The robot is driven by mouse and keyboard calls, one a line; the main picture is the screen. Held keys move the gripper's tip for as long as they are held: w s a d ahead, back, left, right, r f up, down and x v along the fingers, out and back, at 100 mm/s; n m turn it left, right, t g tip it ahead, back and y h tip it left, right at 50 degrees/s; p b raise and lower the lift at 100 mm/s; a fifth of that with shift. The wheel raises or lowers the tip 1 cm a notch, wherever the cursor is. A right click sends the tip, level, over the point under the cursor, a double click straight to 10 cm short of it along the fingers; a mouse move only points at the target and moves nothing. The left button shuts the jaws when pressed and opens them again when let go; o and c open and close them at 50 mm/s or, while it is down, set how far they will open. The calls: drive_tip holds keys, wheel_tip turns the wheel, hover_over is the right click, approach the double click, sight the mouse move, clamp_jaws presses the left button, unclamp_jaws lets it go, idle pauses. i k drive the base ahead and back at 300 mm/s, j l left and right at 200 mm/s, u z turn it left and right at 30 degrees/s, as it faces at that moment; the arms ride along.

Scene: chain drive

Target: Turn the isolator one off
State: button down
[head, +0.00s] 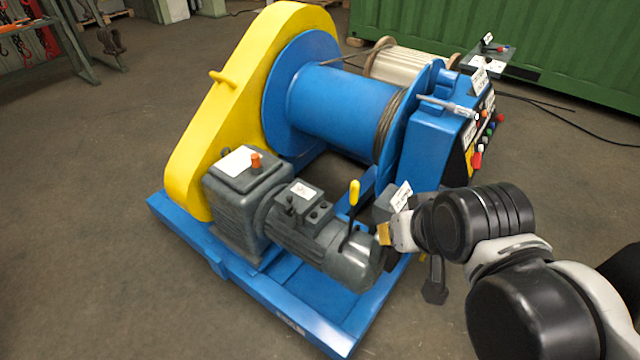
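A red rotary handle (477,159) on a yellow plate sits low on the right face of the blue control cabinet (432,150). It looks like an isolator switch, but its label and handle position are too small and oblique to read. My gripper (388,234) comes in from the right, below and left of the handle and apart from it. It is by the end of the grey motor (325,238). Its fingertips are small and partly hidden, so I cannot tell whether it is open or shut, or whether it touches anything.
Other buttons (490,128) sit above the red handle. A lever with a yellow knob (354,190) stands by the motor. The blue winch drum (340,100), yellow guard (215,110) and blue base frame (290,310) fill the middle.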

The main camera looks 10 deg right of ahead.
sight(475, 161)
drive_tip(key=l, duration=0.65)
drive_tip(key=i+l+z, duration=0.1)
drive_tip(key=l, duration=1.2)
drive_tip(key=i+l+z, duration=0.1)
drive_tip(key=l, duration=0.55)
drive_tip(key=i+l, duration=0.1)
drive_tip(key=l, duration=0.55)
